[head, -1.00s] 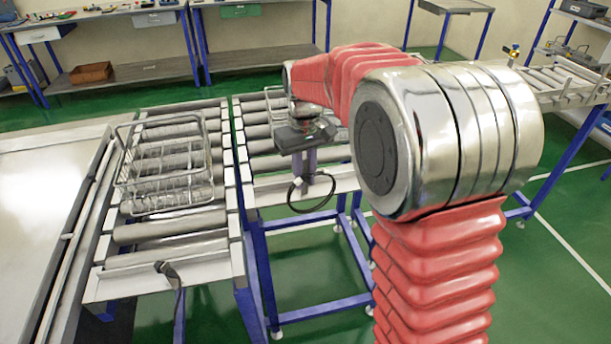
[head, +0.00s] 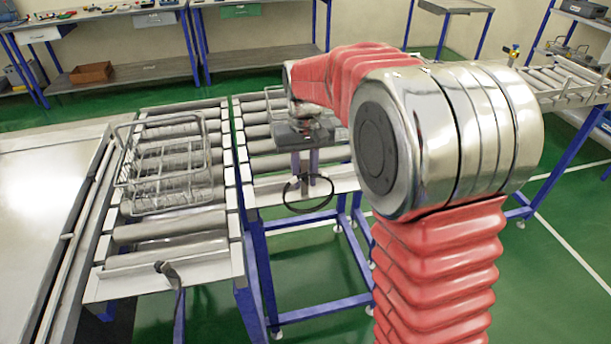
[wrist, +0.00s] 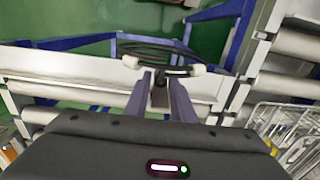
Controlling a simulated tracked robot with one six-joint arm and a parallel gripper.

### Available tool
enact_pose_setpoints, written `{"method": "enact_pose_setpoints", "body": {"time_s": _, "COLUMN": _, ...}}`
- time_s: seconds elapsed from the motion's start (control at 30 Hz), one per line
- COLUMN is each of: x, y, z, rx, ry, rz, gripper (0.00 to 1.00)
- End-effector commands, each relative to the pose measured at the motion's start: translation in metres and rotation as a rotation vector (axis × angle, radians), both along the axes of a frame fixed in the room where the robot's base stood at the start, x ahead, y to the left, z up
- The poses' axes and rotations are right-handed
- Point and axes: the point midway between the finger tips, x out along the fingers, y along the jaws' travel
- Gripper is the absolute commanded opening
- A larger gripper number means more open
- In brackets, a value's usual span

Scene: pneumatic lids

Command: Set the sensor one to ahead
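My gripper (head: 311,178) points down over the near end plate of the right roller conveyor (head: 262,204). A small dark part, probably sensor one (wrist: 161,94), shows between the fingers at the conveyor's edge. I cannot tell whether the fingers touch it. A black cable loop (head: 286,200) hangs at the same place. Its detail and facing are partly hidden by the fingers. A similar dark sensor (head: 166,268) stands on the left conveyor's near end.
A wire basket (head: 120,172) stands on the left roller conveyor (head: 150,257). Blue conveyor legs (head: 262,275) stand below. Workbenches (head: 130,72) line the back. Green floor is free at the right front.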

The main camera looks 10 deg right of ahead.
Motion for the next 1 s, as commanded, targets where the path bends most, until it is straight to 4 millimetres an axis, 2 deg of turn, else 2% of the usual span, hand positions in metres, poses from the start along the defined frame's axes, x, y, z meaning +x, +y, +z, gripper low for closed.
{"method": "enact_pose_setpoints", "body": {"time_s": 0.17, "x": 0.000, "y": 0.000, "z": 0.000, "rx": 0.000, "ry": 0.000, "rz": 0.000, "gripper": 0.34}}
{"method": "enact_pose_setpoints", "body": {"time_s": 0.43, "x": 0.000, "y": 0.000, "z": 0.001, "rx": 0.000, "ry": 0.000, "rz": 0.000, "gripper": 0.34}}
{"method": "enact_pose_setpoints", "body": {"time_s": 0.57, "x": 0.001, "y": 0.000, "z": 0.008, "rx": 0.000, "ry": -0.002, "rz": 0.000, "gripper": 0.34}}
{"method": "enact_pose_setpoints", "body": {"time_s": 0.77, "x": 0.001, "y": 0.000, "z": 0.034, "rx": 0.000, "ry": -0.003, "rz": 0.000, "gripper": 0.34}}
{"method": "enact_pose_setpoints", "body": {"time_s": 1.0, "x": 0.001, "y": 0.000, "z": 0.075, "rx": 0.000, "ry": -0.003, "rz": 0.000, "gripper": 0.34}}
